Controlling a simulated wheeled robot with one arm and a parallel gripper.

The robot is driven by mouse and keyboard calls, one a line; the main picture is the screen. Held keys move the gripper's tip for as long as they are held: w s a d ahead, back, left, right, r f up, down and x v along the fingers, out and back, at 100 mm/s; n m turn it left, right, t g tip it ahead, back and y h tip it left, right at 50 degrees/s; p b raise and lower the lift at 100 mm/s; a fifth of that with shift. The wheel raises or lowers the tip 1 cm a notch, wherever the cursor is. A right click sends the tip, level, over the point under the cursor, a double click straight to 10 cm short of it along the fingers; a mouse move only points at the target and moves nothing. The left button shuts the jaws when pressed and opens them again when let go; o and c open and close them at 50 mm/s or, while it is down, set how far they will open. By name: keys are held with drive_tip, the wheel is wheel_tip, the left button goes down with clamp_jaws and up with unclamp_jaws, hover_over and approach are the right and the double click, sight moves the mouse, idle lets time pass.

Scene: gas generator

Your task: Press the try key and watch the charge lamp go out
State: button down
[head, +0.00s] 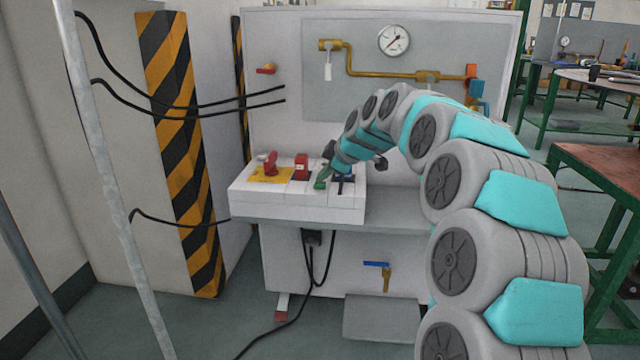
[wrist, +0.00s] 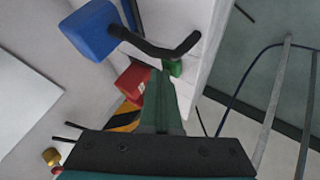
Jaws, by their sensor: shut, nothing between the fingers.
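A white control box (head: 300,207) on the bench front carries several coloured parts. A green part (wrist: 176,68) shows at its edge in the wrist view. A red block (head: 302,166) stands to its left in the head view and also shows in the wrist view (wrist: 131,80). A blue block (wrist: 90,30) with a black bar is close by. My gripper (head: 321,180) is shut and empty, pointing down at the box; its dark green fingers (wrist: 163,75) end right beside the green part. I cannot tell whether they touch. No label marks the try key or charge lamp legibly.
A red part on a yellow plate (head: 268,173) sits at the box's left. Behind are a pressure gauge (head: 394,40) and brass pipe (head: 385,74). A striped post (head: 182,150) and hanging black cables are at left. Below is a blue-handled valve (head: 378,266).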

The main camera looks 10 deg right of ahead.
sight(324, 185)
drive_tip(key=shift+r, duration=0.75)
drive_tip(key=shift+r+p, duration=0.55)
drive_tip(key=shift+r, duration=1.9)
drive_tip(key=s+a+f+m+g, duration=0.2)
drive_tip(key=s+f, duration=0.1)
drive_tip(key=s, duration=0.4)
drive_tip(key=s+a+f+m+g+h, duration=0.1)
drive_tip(key=s+a+f, duration=0.15)
drive_tip(key=s, duration=0.55)
drive_tip(key=s+a+f+m+g, duration=0.1)
drive_tip(key=s+f+m+g, duration=0.1)
drive_tip(key=s+f, duration=0.35)
drive_tip(key=s+d+f+m+g+h, duration=0.1)
drive_tip(key=s+f+m, duration=0.2)
drive_tip(key=s, duration=0.8)
drive_tip(key=s+d+f+m+g+h, duration=0.1)
drive_tip(key=s+d+f+m+g, duration=0.1)
drive_tip(key=s, duration=0.9)
drive_tip(key=s+d+f+m+g, duration=0.1)
drive_tip(key=s+f+m+g, duration=0.1)
drive_tip(key=s+f, duration=0.4)
drive_tip(key=s+m, duration=0.1)
drive_tip(key=s, duration=0.4)
drive_tip(key=shift+s+d+m+h, duration=0.15)
drive_tip(key=shift+d+m+h, duration=0.2)
drive_tip(key=shift+m+h, duration=0.05)
